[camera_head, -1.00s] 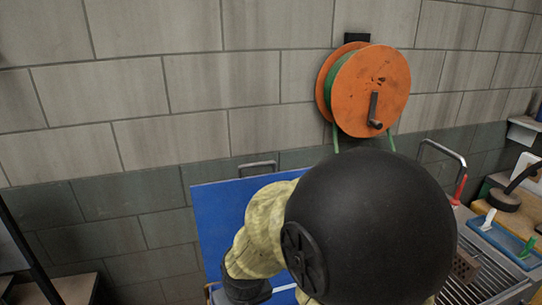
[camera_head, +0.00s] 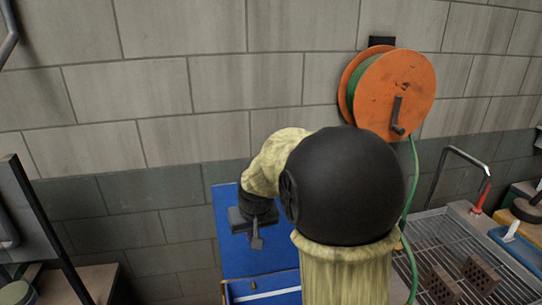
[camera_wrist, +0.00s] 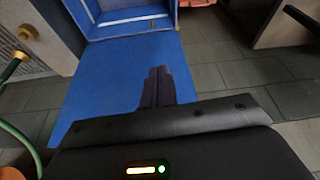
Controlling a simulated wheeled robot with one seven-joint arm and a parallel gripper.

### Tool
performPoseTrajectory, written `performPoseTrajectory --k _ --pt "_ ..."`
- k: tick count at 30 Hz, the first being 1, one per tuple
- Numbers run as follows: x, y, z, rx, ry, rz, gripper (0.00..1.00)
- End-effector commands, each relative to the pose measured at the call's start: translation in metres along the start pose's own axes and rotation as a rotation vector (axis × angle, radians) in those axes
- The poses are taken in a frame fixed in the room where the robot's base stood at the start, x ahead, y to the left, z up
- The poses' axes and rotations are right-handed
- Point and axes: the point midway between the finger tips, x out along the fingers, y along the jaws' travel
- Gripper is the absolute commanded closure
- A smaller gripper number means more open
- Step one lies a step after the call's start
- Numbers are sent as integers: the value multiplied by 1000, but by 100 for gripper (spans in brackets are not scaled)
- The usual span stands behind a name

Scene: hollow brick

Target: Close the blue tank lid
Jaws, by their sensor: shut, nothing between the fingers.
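The blue tank lid (camera_head: 232,252) stands raised at the back of the blue tank (camera_head: 262,294), whose upper edge shows at the bottom of the head view. In the wrist view the lid (camera_wrist: 105,85) is a broad flat blue panel, and the open tank (camera_wrist: 125,14) with its pale inner edge lies beyond it. My gripper (camera_head: 257,243) is in front of the lid's upper part, shut and empty. Its dark fingers (camera_wrist: 157,73) show against the lid in the wrist view. I cannot tell whether they touch it. My arm hides the lid's right part.
An orange hose reel (camera_head: 395,95) hangs on the block wall, its green hose (camera_head: 411,200) running down to the right. A metal grating (camera_head: 430,265) with hollow bricks (camera_head: 480,274) lies at right. A dark-framed board (camera_head: 38,215) stands at left.

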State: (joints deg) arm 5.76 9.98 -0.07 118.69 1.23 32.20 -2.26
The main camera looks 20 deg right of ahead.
Motion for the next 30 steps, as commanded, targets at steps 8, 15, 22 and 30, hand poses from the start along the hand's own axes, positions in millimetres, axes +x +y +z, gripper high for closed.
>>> performPoseTrajectory --k 8,15,22,30 --pt "-42 45 -118 55 85 20 100" --pt "-82 90 -196 92 154 40 100" --pt "-107 119 -233 110 194 54 100" --pt "-109 121 -236 110 199 55 100"
